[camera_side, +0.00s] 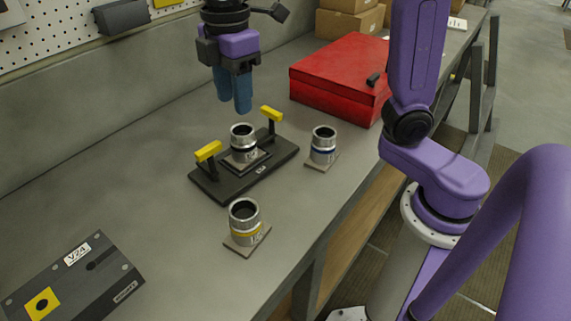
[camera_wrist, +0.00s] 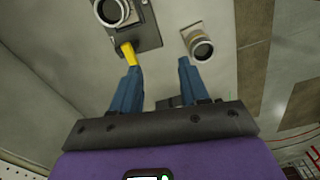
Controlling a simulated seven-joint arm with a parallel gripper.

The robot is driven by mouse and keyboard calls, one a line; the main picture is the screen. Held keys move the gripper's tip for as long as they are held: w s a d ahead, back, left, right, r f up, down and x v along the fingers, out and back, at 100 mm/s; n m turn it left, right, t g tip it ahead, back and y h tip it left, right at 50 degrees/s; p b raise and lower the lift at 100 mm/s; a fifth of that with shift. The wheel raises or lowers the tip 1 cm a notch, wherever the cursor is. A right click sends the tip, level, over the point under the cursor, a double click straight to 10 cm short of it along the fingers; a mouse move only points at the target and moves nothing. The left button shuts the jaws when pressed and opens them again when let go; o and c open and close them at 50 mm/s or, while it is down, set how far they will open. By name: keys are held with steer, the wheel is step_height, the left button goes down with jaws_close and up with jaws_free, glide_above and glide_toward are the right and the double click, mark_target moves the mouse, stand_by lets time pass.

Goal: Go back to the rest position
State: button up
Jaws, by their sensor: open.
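My gripper (camera_side: 235,104) hangs in the air above the bench, over the back of the black turret plate (camera_side: 205,190), with its blue fingers pointing down. Its fingers (camera_wrist: 156,76) are apart and empty in the wrist view. The plate has two yellow-topped posts and carries a silver lens-like cylinder (camera_side: 243,138) standing upright in its middle. A cylinder with a blue ring (camera_side: 323,141) stands on a small base to the right. A cylinder with a yellow ring (camera_side: 243,217) stands on another small base in front. The gripper touches none of them.
A red box (camera_side: 341,72) stands at the back right, with cardboard boxes (camera_side: 346,22) behind it. A dark labelled block (camera_side: 75,282) lies at the front left. A pegboard wall (camera_side: 50,45) runs along the back left. The bench (camera_side: 140,200) is bare between these things.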

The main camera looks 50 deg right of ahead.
steer(key=s+d+f+m, duration=0.1)
steer(key=s+d+f, duration=0.5)
steer(key=s, duration=0.4)
steer(key=s+d+f+m, duration=0.2)
steer(key=s+d+f, duration=0.3)
steer(key=s, duration=0.5)
steer(key=shift+d+f, duration=0.35)
steer(key=shift+d, duration=0.15)
